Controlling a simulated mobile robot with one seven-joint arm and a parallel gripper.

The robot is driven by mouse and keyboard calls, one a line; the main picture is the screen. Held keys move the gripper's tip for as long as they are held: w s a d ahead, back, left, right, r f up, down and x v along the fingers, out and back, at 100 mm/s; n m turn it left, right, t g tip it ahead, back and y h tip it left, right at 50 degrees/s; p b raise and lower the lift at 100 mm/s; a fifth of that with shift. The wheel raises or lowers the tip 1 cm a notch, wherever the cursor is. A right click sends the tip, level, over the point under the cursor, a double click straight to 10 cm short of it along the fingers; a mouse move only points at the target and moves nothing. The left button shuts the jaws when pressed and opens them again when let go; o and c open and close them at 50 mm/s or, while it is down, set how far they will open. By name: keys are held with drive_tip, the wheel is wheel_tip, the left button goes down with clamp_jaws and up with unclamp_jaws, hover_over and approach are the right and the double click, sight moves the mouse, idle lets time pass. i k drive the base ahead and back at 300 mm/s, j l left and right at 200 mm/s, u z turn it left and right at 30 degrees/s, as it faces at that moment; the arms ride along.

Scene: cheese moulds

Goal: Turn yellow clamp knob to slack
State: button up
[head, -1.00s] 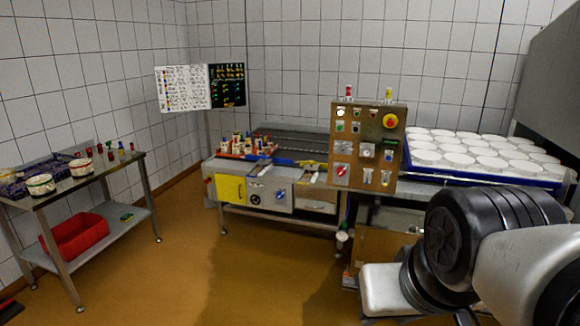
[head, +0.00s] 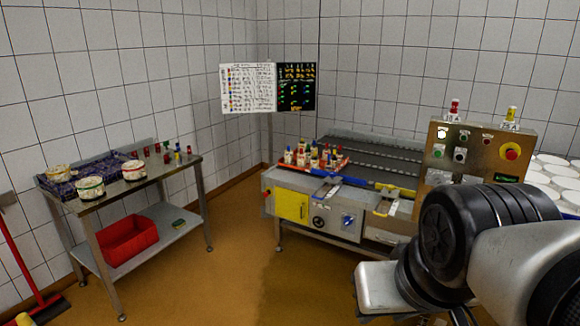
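I cannot clearly single out a yellow clamp knob in the head view. Yellow parts show on the conveyor machine (head: 375,160): a yellow piece on the front rail (head: 395,187), beside a blue piece (head: 340,180), and a yellow door panel (head: 291,205) below. A black round knob (head: 318,222) and a blue knob (head: 348,221) sit on its front, right of the yellow door. My arm fills the lower right and hides part of the machine and control panel. My gripper is not in view.
A steel control panel (head: 468,165) with a red stop button stands at right. White moulds (head: 560,175) lie behind it. A steel table (head: 110,196) with tubs stands at left, a red bin (head: 128,240) on its lower shelf. The brown floor between table and machine is clear.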

sight(390, 187)
drive_tip(key=i, duration=1.55)
drive_tip(key=i+z, duration=0.2)
drive_tip(key=i, duration=0.3)
drive_tip(key=i+z, duration=0.2)
drive_tip(key=i, duration=0.25)
drive_tip(key=i+j+z, duration=0.2)
drive_tip(key=i, duration=0.3)
drive_tip(key=i+z, duration=0.45)
drive_tip(key=i, duration=0.2)
